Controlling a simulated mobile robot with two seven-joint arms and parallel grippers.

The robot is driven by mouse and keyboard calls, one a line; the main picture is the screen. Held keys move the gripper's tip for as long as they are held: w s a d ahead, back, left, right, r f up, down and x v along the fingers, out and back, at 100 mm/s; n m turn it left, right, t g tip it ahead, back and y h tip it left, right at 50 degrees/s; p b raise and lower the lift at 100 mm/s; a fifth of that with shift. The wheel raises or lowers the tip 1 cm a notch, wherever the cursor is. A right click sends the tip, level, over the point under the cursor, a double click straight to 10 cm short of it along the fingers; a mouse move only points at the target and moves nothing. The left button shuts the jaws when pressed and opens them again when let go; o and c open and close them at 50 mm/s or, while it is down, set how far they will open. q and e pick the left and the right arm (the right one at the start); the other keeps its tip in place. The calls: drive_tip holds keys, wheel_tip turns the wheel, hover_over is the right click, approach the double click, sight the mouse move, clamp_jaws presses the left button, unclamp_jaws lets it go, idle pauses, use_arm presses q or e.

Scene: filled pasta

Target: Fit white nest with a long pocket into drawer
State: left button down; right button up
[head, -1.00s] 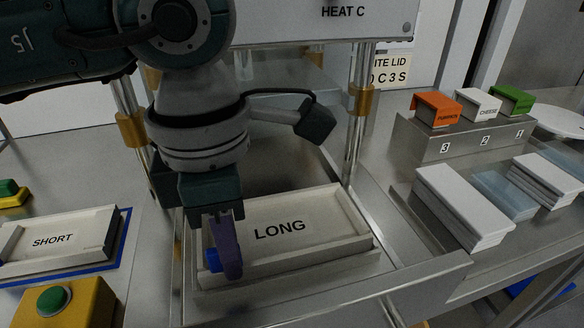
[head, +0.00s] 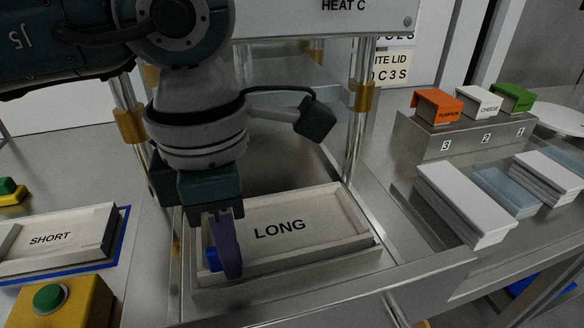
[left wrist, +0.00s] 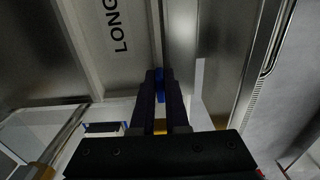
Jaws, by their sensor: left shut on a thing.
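The white nest with the long pocket, marked LONG (head: 325,212), lies in the open steel drawer (head: 310,287) under the heat unit. Its lettering also shows in the left wrist view (left wrist: 118,38). It looks level, with its rim near the drawer walls; I cannot tell if it is fully seated. My left gripper (head: 226,262) points down at the nest's front left side. It is shut on the nest's blue grip tab (head: 213,259), which shows between the fingers in the left wrist view (left wrist: 161,92). My right gripper is not in view.
A heat unit panel marked HEAT C (head: 340,20) hangs above on metal posts (head: 360,110). A SHORT nest (head: 75,225) and green button box (head: 62,305) stand at left.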

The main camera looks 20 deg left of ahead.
use_arm(q)
drive_tip(key=shift+f, duration=0.15)
drive_tip(key=c, duration=0.8)
unclamp_jaws()
drive_tip(key=shift+c, duration=0.2)
drive_tip(key=shift+o, duration=0.4)
drive_tip(key=shift+o, duration=0.8)
drive_tip(key=shift+r+p, duration=2.6)
drive_tip(key=shift+r, duration=1.05)
drive_tip(key=shift+f, duration=0.1)
